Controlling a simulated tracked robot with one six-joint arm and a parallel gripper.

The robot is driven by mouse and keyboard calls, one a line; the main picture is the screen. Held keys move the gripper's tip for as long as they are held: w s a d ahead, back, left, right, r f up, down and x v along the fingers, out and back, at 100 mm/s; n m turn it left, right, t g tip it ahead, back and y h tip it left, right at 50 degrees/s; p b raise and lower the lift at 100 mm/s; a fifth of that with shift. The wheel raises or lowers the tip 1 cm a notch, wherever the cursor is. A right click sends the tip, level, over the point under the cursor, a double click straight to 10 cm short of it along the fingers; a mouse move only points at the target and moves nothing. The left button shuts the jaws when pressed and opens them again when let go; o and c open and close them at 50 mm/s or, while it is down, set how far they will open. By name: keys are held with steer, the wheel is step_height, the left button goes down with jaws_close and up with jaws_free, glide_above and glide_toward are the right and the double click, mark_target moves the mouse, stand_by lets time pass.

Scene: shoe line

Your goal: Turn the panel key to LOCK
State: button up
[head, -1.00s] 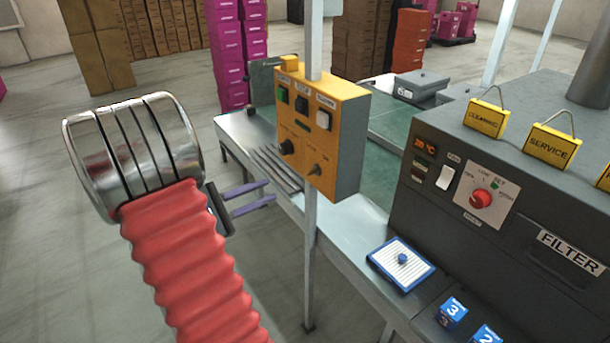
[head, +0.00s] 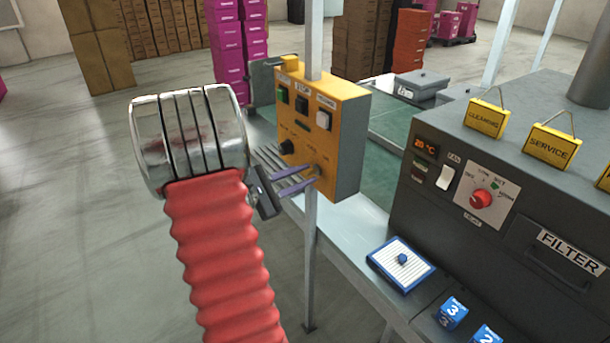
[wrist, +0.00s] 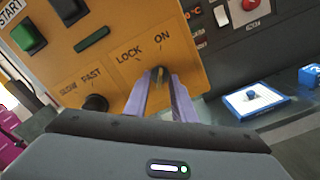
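The yellow control panel (head: 350,140) stands on a grey post and fills the upper left of the wrist view (wrist: 130,22). Its key (wrist: 158,71) sits below the LOCK and ON labels, nearer to ON. My gripper (head: 312,174) is at the panel's lower right front, its two purple fingers pointing at the key. In the wrist view the fingers lie on either side of the key and look apart, with no clear grip on it. The fingertips partly hide the key, so its exact angle is hard to tell.
A dark speed knob (wrist: 96,102) is left of the key, with a green START button (wrist: 28,38) above. A grey machine (head: 480,150) with a red dial stands at right. Open floor is at left.

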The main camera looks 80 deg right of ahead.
steer(key=shift+s+d, duration=0.25)
jaws_close()
